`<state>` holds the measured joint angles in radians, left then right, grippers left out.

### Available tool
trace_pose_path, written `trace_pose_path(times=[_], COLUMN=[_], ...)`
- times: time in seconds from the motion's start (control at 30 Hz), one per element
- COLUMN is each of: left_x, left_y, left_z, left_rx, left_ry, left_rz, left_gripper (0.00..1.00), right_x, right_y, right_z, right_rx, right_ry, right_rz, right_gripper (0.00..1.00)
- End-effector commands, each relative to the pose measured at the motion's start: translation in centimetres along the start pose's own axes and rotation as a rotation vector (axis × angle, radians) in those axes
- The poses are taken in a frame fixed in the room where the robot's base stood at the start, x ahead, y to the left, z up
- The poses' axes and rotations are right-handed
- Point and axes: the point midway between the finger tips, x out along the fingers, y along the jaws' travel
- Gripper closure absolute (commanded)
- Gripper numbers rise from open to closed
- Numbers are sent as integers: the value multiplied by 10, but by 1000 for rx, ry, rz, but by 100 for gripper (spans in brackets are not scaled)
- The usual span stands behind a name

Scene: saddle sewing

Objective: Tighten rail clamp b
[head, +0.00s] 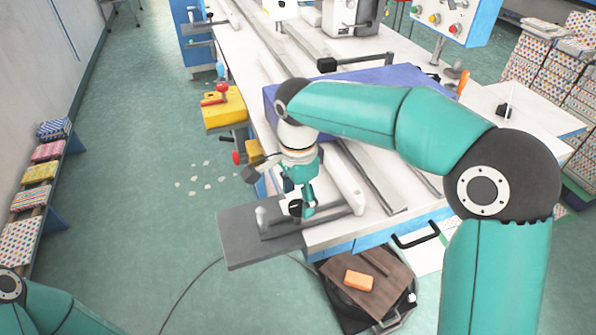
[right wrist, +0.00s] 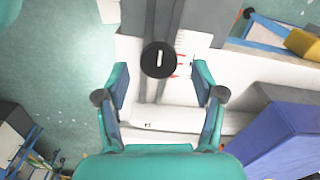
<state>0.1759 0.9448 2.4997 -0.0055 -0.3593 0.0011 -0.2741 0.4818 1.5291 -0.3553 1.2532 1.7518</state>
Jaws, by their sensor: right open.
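A round black knob with a white bar mark on top (right wrist: 158,59) sits on the grey rail in the right wrist view. I take it for rail clamp b, but I can read no letter on it. It also shows in the head view (head: 295,208), at the table's near end beside the grey plate (head: 240,237). My right gripper (right wrist: 160,80) is open, with its two fingers apart on either side of the knob's line and nothing between them. In the head view my right gripper (head: 305,195) points down over the knob. My left gripper is out of view.
A purple-blue block (head: 370,77) lies on the table behind my right arm. A yellow box with a red handle (head: 223,107) juts from the table's left side. A dark bin with an orange block (head: 359,280) stands below the near end. The floor at left is mostly clear.

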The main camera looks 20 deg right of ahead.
Motion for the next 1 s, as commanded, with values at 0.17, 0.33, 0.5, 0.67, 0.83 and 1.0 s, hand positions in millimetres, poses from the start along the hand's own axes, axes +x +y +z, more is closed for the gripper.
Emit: trace_pose_path(times=[0.17,0.33,0.5,0.67,0.83,1.0], left_x=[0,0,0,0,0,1], left_y=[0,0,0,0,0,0], left_z=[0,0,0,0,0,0], left_rx=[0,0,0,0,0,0], left_ry=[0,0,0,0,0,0], left_rz=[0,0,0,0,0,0], left_gripper=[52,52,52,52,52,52], right_x=[-36,-69,-91,-99,-100,-100], right_y=[-1,-1,-1,0,0,0], right_z=[0,0,0,0,0,0], right_rx=[0,0,0,0,0,0], right_ry=[0,-1,-1,-1,-1,-1], right_rz=[-7,-5,-4,-1,0,-1], right_gripper=[32,32,32,32,32,32])
